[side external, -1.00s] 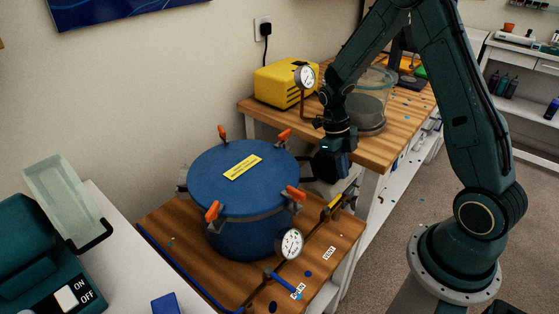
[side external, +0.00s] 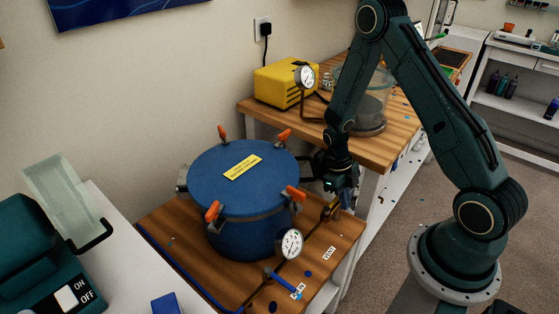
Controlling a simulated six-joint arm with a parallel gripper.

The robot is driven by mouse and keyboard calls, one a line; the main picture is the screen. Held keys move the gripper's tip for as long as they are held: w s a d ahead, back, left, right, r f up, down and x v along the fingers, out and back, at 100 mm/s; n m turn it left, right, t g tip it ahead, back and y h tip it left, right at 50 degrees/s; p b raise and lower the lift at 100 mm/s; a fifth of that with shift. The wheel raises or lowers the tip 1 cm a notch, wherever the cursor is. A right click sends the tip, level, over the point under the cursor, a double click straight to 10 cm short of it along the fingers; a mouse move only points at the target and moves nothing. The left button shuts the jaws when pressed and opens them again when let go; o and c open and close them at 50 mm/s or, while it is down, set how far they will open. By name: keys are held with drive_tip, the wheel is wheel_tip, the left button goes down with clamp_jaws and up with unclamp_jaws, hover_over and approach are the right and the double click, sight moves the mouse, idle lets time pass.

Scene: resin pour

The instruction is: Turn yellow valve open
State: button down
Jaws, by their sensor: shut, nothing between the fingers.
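The yellow valve (side external: 329,212) sits on the pipe at the right side of the blue pressure pot (side external: 243,190), near the wooden board's right edge. Only part of its yellow handle shows; my gripper covers some of it. My gripper (side external: 341,202) points down, right at the valve's far end. It is shut with nothing held. Whether its fingertips touch the handle cannot be told from this view.
A gauge (side external: 291,244) and a blue valve (side external: 281,281) stand on the pipe nearer the camera. Orange clamps (side external: 296,193) ring the pot lid. Behind are a yellow box (side external: 285,82) and a clear chamber (side external: 377,90) on a wooden bench (side external: 400,142).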

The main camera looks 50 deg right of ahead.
drive_tip(key=shift+w+r, duration=0.15)
drive_tip(key=shift+w, duration=0.35)
